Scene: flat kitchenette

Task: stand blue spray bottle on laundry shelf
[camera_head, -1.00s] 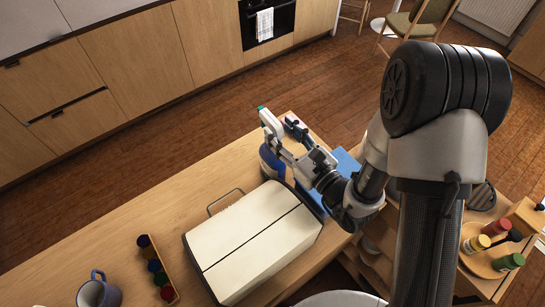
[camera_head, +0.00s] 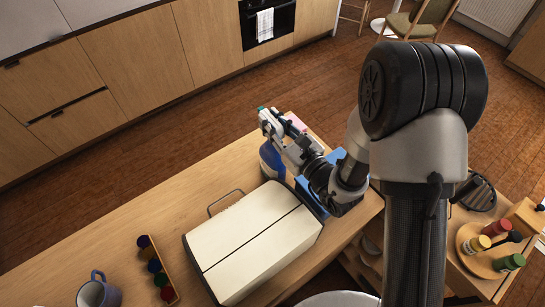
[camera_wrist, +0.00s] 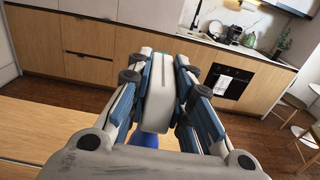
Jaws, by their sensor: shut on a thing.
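The blue spray bottle (camera_head: 271,160) is upright at the far edge of the wooden counter, beside the cream box. Its teal nozzle tip (camera_head: 261,109) points up and left. My gripper (camera_head: 274,126) is shut on its upper part, around the white spray head. The wrist view shows the white head (camera_wrist: 158,98) between the blue-grey fingers, with a bit of blue body (camera_wrist: 144,141) below. Whether the bottle's base touches the counter is hidden. I cannot make out a laundry shelf in these frames.
The cream box (camera_head: 252,243) with a wire handle stands close in front. A blue object (camera_head: 334,156) and a pink one (camera_head: 297,122) are near my wrist. A row of coloured jars (camera_head: 154,267) and a mug (camera_head: 98,291) are at left. The counter's middle-left (camera_head: 150,205) is clear.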

